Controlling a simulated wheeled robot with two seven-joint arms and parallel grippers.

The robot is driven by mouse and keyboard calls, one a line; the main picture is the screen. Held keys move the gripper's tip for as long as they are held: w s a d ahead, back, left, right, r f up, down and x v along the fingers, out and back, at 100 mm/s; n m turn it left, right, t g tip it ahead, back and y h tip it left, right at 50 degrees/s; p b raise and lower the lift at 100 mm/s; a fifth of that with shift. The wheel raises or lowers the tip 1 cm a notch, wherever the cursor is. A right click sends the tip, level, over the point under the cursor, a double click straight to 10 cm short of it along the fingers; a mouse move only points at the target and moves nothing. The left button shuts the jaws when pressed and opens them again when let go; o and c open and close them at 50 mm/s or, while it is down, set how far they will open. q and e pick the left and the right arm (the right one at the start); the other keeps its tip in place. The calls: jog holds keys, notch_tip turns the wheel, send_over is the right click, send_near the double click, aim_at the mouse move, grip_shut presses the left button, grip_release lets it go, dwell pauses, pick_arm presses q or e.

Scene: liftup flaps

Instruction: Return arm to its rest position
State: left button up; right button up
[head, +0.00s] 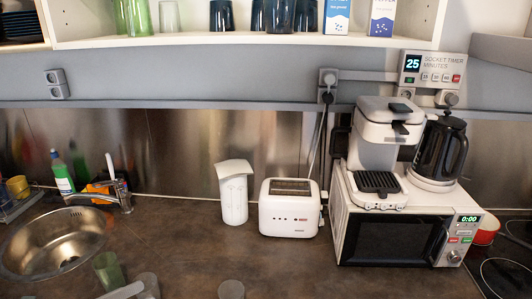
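Neither my left nor my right gripper shows in the head view, and I cannot make out either arm. Whether the grippers are open or shut is hidden. The open wall cupboard (236,42) runs along the top, with its inside and lower edge in view. Green, clear and dark glasses stand in it, with two blue-and-white cartons (382,18) towards the right. No cupboard flap is visible in this frame.
The brown worktop (330,280) holds a sink (55,243), a white container (233,195), a toaster (289,208) and a microwave (395,236). A coffee machine (378,150) and black kettle (441,150) stand on the microwave. A green glass (108,270) stands near the front left.

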pick_arm(q)
jog(key=s+a+f+n+t+y, duration=0.1)
jog(key=a+f+n+y, duration=0.1)
jog(key=f+n+y, duration=0.8)
jog(key=s+a+f+n+y, duration=0.1)
jog(key=a+f+n+y, duration=0.2)
jog(key=n, duration=1.2)
jog(key=s+d+f+n+g, duration=0.5)
jog(key=s+d+f+n, duration=0.15)
jog(key=s, duration=0.25)
jog(key=s+d+f+n+g, duration=0.45)
jog(key=s+d+n, duration=0.2)
jog(key=s, duration=0.25)
notch_tip(320, 180, down, 29)
jog(key=s+g+b, duration=0.1)
jog(key=s, duration=0.1)
jog(key=s+a+f, duration=0.2)
jog(key=s+f, duration=0.7)
jog(key=s+a+f+g+b, duration=0.1)
jog(key=s+f, duration=0.8)
jog(key=f, duration=0.1)
jog(key=shift+a+f+h, duration=0.2)
jog(key=shift+a+h, duration=0.1)
jog(key=shift+a, duration=0.05)
jog(key=shift+g, duration=0.25)
